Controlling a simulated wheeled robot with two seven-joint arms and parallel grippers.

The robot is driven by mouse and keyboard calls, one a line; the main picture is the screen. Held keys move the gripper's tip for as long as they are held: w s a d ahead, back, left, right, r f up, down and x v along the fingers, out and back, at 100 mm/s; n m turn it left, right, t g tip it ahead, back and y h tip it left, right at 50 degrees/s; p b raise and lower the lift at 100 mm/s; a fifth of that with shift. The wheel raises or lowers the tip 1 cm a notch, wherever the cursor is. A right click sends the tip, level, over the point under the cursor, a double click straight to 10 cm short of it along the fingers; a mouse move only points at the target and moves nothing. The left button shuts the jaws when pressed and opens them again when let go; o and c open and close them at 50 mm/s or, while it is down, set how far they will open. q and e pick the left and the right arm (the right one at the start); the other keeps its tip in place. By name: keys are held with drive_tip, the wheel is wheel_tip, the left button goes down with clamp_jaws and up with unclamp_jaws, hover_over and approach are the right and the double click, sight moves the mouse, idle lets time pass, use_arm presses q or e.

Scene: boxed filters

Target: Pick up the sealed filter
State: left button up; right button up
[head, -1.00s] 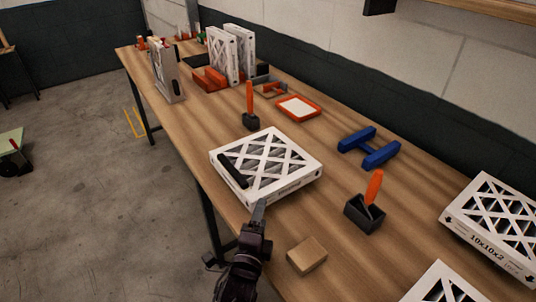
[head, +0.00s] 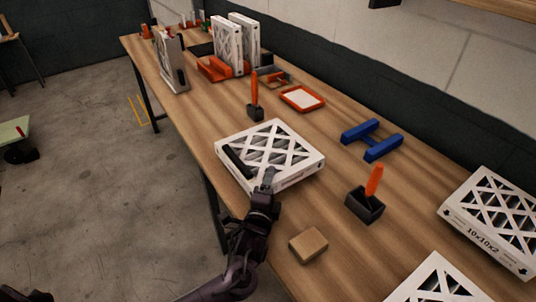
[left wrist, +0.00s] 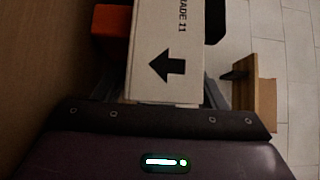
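A white boxed filter (head: 285,140) with a lattice top lies flat near the table's front edge. A dark bar (head: 238,162) shows along its left side. My left gripper (head: 268,180) is at the box's near side, one finger showing over its upper edge. In the left wrist view, the box's narrow white side (left wrist: 167,45), with a black arrow and partly cut-off lettering, lies between the left gripper's two fingers (left wrist: 165,92). The fingers look spread around it; whether they touch it I cannot tell. My right gripper is not in view.
A cardboard block (head: 308,244) sits just right of my left arm. A black holder with an orange handle (head: 366,203), a blue stand (head: 372,139) and an orange-framed tray (head: 302,98) stand beyond. Other filters lie at right (head: 490,215) and stand at the back (head: 227,45).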

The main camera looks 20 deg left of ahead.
use_arm(q)
drive_tip(key=c, duration=0.9)
drive_tip(key=shift+c, duration=0.5)
drive_tip(key=shift+r, duration=0.15)
